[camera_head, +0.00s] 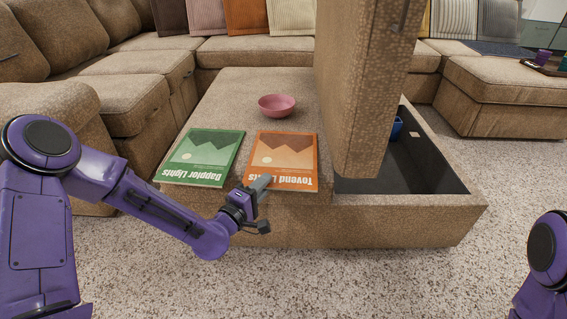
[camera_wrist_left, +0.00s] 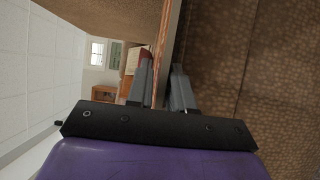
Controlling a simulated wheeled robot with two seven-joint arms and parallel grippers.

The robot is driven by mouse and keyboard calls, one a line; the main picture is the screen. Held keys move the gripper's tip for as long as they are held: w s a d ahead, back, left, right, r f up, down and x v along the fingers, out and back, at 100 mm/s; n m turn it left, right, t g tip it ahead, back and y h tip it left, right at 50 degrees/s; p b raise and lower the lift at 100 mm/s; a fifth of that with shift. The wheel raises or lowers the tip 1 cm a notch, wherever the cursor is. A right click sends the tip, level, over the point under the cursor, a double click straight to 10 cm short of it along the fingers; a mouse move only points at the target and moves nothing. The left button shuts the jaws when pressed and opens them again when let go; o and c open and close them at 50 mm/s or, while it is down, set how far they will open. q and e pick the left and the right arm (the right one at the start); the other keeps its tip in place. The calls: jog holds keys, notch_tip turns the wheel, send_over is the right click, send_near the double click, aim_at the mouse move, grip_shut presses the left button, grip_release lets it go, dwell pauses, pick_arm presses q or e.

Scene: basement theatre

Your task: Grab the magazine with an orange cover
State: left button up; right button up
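The magazine with an orange cover (camera_head: 287,154) lies flat on the brown ottoman (camera_head: 240,90), its near edge by the ottoman's front edge. My left gripper (camera_head: 262,184) is at that near edge, with a finger over the cover's lower part. In the left wrist view, the two fingers of the left gripper (camera_wrist_left: 160,88) stand apart, with a thin orange-brown edge (camera_wrist_left: 160,55), apparently the magazine's, between them. I see a gap beside this edge, so the fingers do not look closed on it. My right gripper is out of view.
A green magazine (camera_head: 203,157) lies left of the orange one. A pink bowl (camera_head: 277,105) stands behind them. The ottoman's raised lid (camera_head: 362,90) stands upright close on the right, beside an open storage compartment (camera_head: 432,165). Carpet in front is clear.

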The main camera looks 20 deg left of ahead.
pick_arm(q)
jog(key=shift+w+d+f, duration=0.15)
jog(key=shift+w+f, duration=0.1)
jog(key=shift+w, duration=0.5)
jog(key=shift+w+d+r, duration=0.1)
jog(key=shift+w+r, duration=0.05)
jog(key=shift+w, duration=0.1)
grip_shut()
